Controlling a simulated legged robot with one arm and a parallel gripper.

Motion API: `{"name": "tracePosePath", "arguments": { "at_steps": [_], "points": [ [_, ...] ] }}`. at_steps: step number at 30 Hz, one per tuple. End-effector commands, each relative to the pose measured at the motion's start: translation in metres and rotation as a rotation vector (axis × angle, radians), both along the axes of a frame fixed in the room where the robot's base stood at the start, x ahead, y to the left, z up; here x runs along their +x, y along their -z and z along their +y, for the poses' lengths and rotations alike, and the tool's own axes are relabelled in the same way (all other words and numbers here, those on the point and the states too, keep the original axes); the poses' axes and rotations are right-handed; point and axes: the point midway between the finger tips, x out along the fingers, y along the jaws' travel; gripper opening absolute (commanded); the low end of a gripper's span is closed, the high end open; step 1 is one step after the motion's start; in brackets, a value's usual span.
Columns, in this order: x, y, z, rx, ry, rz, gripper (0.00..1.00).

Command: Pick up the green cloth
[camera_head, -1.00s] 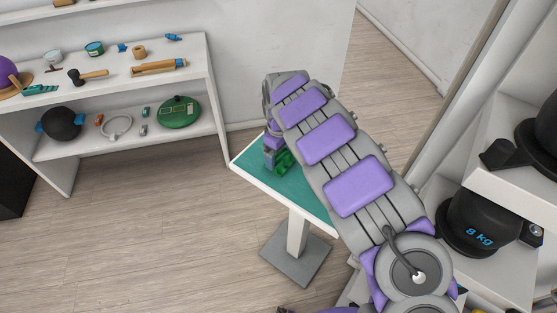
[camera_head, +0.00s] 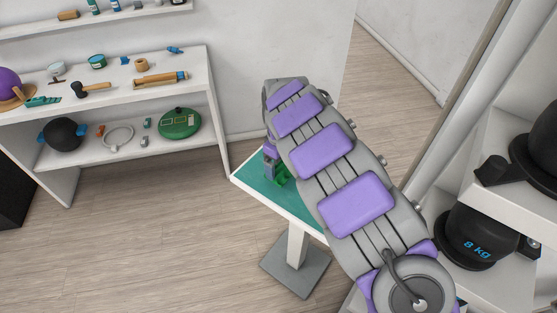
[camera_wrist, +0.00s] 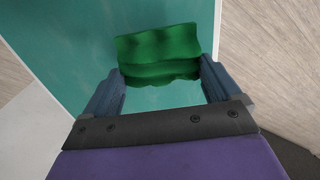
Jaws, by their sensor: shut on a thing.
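The green cloth (camera_wrist: 158,52) is a crumpled, folded piece between the two fingers of my gripper (camera_wrist: 163,82) in the wrist view. The fingers are shut on it from its left and right sides. The teal top of a small white-edged table (camera_wrist: 75,25) lies under it. I cannot tell whether the cloth touches the tabletop. In the head view a bit of the cloth (camera_head: 281,174) shows at my gripper (camera_head: 271,165), over the teal tabletop (camera_head: 252,173). My arm hides the rest.
A white shelf unit (camera_head: 215,95) with tools and a green round case (camera_head: 180,123) stands at the back left. A white rack (camera_head: 510,205) with a black 8 kg weight (camera_head: 474,236) stands at the right. The wooden floor (camera_head: 150,245) at the left is clear.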

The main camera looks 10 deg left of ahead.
Motion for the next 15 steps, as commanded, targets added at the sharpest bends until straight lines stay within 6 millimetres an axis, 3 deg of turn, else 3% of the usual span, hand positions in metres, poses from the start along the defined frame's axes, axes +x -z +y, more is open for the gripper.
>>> {"name": "tracePosePath", "arguments": {
  "at_steps": [15],
  "points": [
    [-0.052,-0.007,-0.028,0.000,0.003,0.001,0.60]
  ]
}}
